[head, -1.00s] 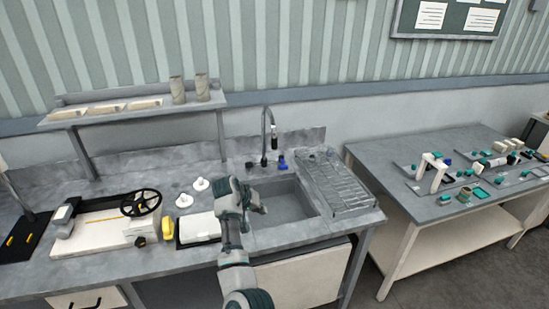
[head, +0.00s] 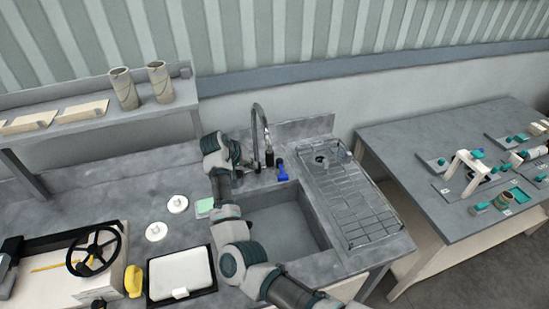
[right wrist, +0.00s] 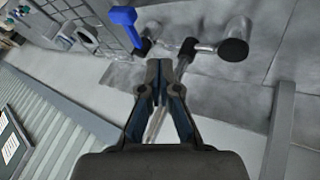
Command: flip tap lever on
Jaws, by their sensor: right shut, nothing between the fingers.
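The tap (head: 258,117) is a grey curved gooseneck with a dark nozzle, standing behind the sink (head: 285,226). A blue lever (head: 282,172) stands just right of the tap base; in the right wrist view the lever (right wrist: 123,18) is a blue paddle on a dark stem. My right gripper (head: 254,164) is by the tap base, left of the lever, and partly hidden by the wrist. In the right wrist view its fingers (right wrist: 160,75) are shut and empty, close to the lever's stem and the tap; I cannot tell whether they touch. My left gripper is not in view.
A white-lidded tray (head: 181,272), two white knobs and a handwheel (head: 95,250) are on the left. A shelf with two cylinders (head: 124,88) is at the back left. A second table (head: 425,165) stands right.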

